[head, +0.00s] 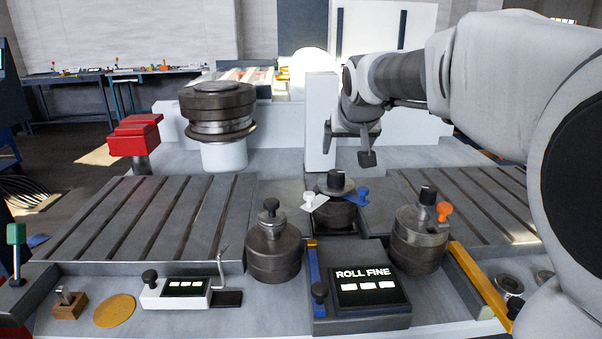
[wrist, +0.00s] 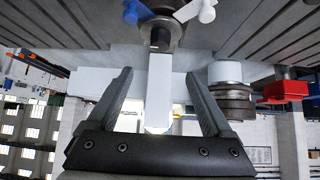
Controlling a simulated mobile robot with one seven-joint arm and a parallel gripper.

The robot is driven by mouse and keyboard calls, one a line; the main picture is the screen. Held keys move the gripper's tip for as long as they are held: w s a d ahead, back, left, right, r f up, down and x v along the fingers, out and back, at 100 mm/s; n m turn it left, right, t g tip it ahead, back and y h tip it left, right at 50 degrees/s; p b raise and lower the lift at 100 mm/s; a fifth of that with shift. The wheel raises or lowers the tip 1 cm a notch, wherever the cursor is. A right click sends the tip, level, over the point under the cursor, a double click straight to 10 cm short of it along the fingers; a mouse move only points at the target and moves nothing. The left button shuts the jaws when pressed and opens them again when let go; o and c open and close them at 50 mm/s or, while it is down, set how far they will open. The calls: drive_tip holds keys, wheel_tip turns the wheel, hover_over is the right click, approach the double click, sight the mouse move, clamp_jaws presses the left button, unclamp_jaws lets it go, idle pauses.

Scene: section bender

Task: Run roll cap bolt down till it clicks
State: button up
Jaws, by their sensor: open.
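My gripper (head: 350,147) is open and empty, above and slightly behind the middle roll (head: 335,212). Its two spread fingers also show in the wrist view (wrist: 160,74). The middle roll has a dark round cap bolt (head: 336,180) on top, with a white lever (head: 312,201) and a blue lever (head: 357,196) beside it. In the wrist view the dark bolt (wrist: 161,40) is beyond the fingertips, apart from them. The left roll (head: 273,250) and right roll (head: 418,240) also carry dark top knobs. No label shows which is the task's bolt.
A panel reading ROLL FINE (head: 370,290) stands in front. An orange lever (head: 443,210) is on the right roll. Slotted tables (head: 150,220) flank the middle roll. A white upright post (head: 320,120) is close to my gripper. A stacked dark cylinder (head: 217,105) stands at back left.

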sight(336, 172)
drive_tip(key=b+x, duration=0.2)
drive_tip(key=x, duration=1.5)
drive_tip(key=shift+w+d+b, duration=0.1)
drive_tip(key=shift+b, duration=0.2)
drive_tip(key=c, duration=1.3)
drive_tip(key=shift+c, duration=0.2)
